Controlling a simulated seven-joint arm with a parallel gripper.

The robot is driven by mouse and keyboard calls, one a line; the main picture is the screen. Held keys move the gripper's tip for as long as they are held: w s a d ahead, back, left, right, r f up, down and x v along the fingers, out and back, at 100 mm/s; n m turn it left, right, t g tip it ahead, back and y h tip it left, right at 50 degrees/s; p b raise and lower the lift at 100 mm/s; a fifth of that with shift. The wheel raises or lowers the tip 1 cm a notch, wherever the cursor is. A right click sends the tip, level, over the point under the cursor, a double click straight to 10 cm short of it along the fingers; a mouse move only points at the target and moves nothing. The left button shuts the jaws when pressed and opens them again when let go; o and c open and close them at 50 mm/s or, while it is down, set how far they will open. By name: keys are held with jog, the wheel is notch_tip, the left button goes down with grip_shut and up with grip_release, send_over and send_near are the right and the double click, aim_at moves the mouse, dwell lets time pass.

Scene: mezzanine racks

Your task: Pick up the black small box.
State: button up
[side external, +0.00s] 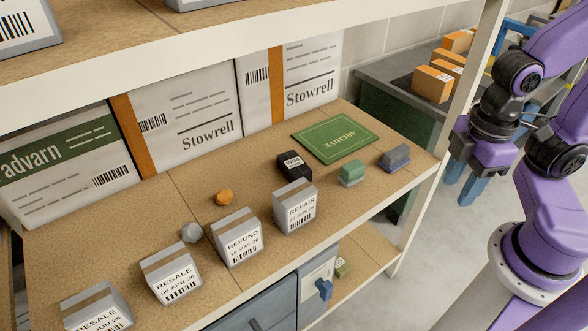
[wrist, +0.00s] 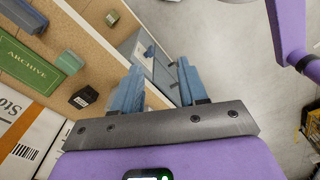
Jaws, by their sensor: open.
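The black small box (side external: 294,165) with a white label sits on the brown shelf board (side external: 110,225), behind the grey REPAIR box (side external: 295,207) and left of a green block (side external: 351,173). In the wrist view the black box (wrist: 84,97) lies left of my gripper's fingers, clear of them. My gripper (side external: 463,183) is open and empty, out past the shelf's right end. Its two blue fingers also show apart in the wrist view (wrist: 159,68), over the shelf's edge and floor.
A green ARCHIVE folder (side external: 335,138) lies behind the box. A grey-blue block (side external: 394,158) stands near the right end. REFUND (side external: 237,238) and RESALE boxes line the front. White Stowrell cartons (side external: 185,105) stand behind. An upright post (side external: 450,110) and upper shelf frame the space.

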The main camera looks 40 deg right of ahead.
aim_at(294, 164)
jog(key=shift+o, duration=0.3)
jog(key=o, duration=1)
jog(key=w+d+f+n+t+h, duration=0.1)
jog(key=w+d+n+t+h, duration=0.25)
jog(key=w, duration=0.35)
jog(key=w+d+f+n+t+h, duration=0.1)
jog(key=w+d+n+t+h, duration=0.2)
jog(key=w, duration=0.4)
jog(key=w+d+f+n+t+h, duration=0.1)
jog(key=w+d+n+t+h, duration=0.15)
jog(key=w+n+t, duration=0.35)
jog(key=w+a+f+n+y, duration=0.6)
jog(key=a+f+n+y, duration=0.45)
jog(key=f+n, duration=0.25)
jog(key=shift+g+y, duration=0.25)
jog(key=shift+g, duration=0.1)
jog(key=x, duration=1.6)
jog(key=shift+w+d, duration=0.3)
jog(key=shift+w, duration=0.1)
